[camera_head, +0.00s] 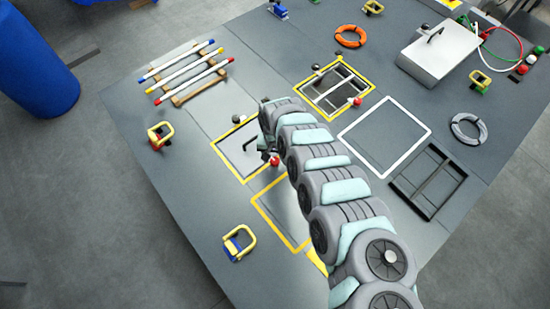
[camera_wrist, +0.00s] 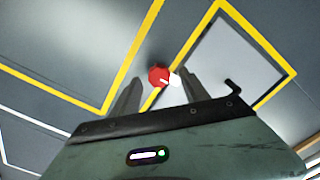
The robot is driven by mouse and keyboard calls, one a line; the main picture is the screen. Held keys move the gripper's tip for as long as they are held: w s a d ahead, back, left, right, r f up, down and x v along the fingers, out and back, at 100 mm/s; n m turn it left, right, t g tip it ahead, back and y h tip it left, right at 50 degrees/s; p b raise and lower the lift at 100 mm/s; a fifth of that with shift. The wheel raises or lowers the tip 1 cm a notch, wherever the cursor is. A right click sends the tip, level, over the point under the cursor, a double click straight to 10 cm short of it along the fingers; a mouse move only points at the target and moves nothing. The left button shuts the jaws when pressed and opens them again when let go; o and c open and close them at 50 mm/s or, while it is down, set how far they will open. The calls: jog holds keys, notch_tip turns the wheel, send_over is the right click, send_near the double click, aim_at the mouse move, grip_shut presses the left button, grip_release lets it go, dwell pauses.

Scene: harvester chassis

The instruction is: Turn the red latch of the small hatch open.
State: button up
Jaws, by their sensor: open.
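The small hatch (camera_head: 233,146) is a grey panel in a yellow frame, left of my arm in the head view. In the wrist view its panel (camera_wrist: 218,62) is at the upper right, with a black handle (camera_wrist: 233,84). The red latch (camera_head: 274,161) has a round red knob at the hatch's near edge. In the wrist view the knob (camera_wrist: 158,76) shows between my fingers, with a whitish part beside it. My gripper (camera_wrist: 161,80) is open, with one finger on either side of the knob. I cannot tell whether they touch it. My arm partly hides the hatch in the head view.
A yellow outlined square (camera_head: 282,212) lies in front of the hatch. A rack of coloured rods (camera_head: 190,78) is at the left. Yellow clamps (camera_head: 239,243) stand near the edge.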

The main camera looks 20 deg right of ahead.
jog(key=shift+s+f, duration=0.1)
jog(key=shift+f, duration=0.4)
jog(key=shift+c, duration=0.4)
grip_shut()
